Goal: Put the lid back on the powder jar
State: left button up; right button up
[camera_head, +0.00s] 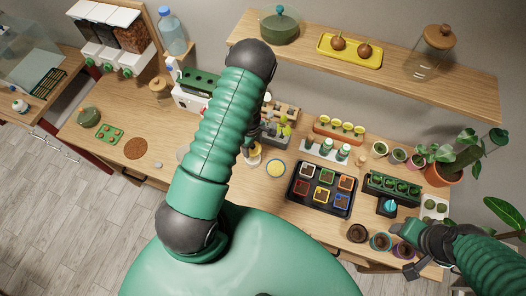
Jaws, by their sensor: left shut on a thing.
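My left arm rises across the middle of the view and bends down behind itself. My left gripper (254,141) is low over the wooden counter, partly hidden by the arm. It is shut on a small pale thing (253,157); too little shows to tell whether this is the lid or the jar. Just right of it is a round yellow-topped thing with a pale rim (276,168), possibly the powder jar seen from above. My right gripper (408,250) is at the counter's front right, by some small round pots; its jaws are not clear.
A black tray of colored compartments (293,189) stands right of the yellow round thing. A green rack (395,186) and a potted plant (445,174) are farther right. A shelf (400,75) overhangs the back. Free counter (225,195) lies in front of my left gripper.

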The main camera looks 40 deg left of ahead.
pick_arm(q)
jog(key=shift+s+a+f, duration=0.15)
jog(key=shift+s+f, duration=0.05)
jog(key=shift+f, duration=0.25)
jog(key=shift+s+a+f+b, duration=0.1)
jog(key=shift+f+b, duration=0.4)
jog(key=shift+s+a+f+b, duration=0.1)
jog(key=shift+f+b, duration=0.4)
jog(key=f+b, duration=0.2)
jog(key=f, duration=0.1)
jog(key=shift+w+d+f, duration=0.1)
jog(key=shift+w+d, duration=0.1)
jog(key=shift+w, duration=0.2)
jog(key=shift+d+f+b, duration=0.2)
jog(key=shift+b, duration=0.2)
jog(key=shift+s+r, duration=0.15)
jog(key=shift+s, duration=0.05)
jog(key=shift+a, duration=0.15)
pick_arm(e)
jog(key=f, duration=0.4)
jog(key=shift+s+a+f, duration=0.25)
jog(key=shift+s+f, duration=0.15)
pick_arm(q)
jog(key=shift+w+a, duration=0.1)
pick_arm(e)
jog(key=shift+w+a, duration=0.1)
jog(key=shift+a, duration=0.1)
